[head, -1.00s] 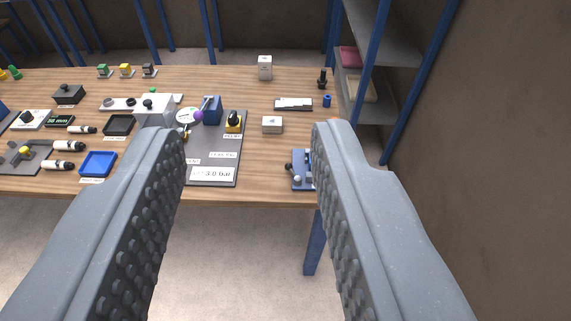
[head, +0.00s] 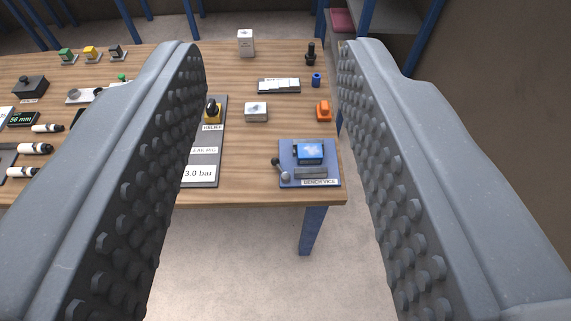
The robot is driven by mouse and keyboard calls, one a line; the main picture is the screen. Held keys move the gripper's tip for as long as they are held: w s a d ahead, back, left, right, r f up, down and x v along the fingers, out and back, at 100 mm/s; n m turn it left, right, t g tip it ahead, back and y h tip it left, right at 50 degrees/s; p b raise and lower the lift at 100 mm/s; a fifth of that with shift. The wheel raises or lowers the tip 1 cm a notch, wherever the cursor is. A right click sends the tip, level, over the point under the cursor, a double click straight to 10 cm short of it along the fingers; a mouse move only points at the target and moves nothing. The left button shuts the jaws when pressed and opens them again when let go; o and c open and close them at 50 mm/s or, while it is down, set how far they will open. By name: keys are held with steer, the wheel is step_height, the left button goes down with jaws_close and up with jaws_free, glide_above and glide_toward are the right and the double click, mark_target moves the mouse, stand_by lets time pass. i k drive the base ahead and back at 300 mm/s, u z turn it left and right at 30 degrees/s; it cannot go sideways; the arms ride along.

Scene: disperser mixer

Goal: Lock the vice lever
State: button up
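The bench vice (head: 309,155) is a blue block with a grey jaw on a blue base plate, labelled "BENCH VICE". It sits at the front right corner of the wooden table. Its lever (head: 280,168) is a short dark rod with a pale ball end, on the left side of the vice, slanting toward the table front. My gripper (head: 268,48) is wide open and empty. Its two grey studded fingers frame the vice, which shows between them and beyond, apart from both. The left finger hides part of the table.
An orange object (head: 323,110) stands behind the vice, with a small blue cylinder (head: 316,80) and a black upright piece (head: 310,54) farther back. The table (head: 255,160) is bare left of the vice.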

mark_target(286, 176)
steer(key=u, duration=1.2)
steer(key=k, duration=1.1)
steer(key=z, duration=1.15)
steer(key=i, duration=1.65)
steer(key=u, duration=0.05)
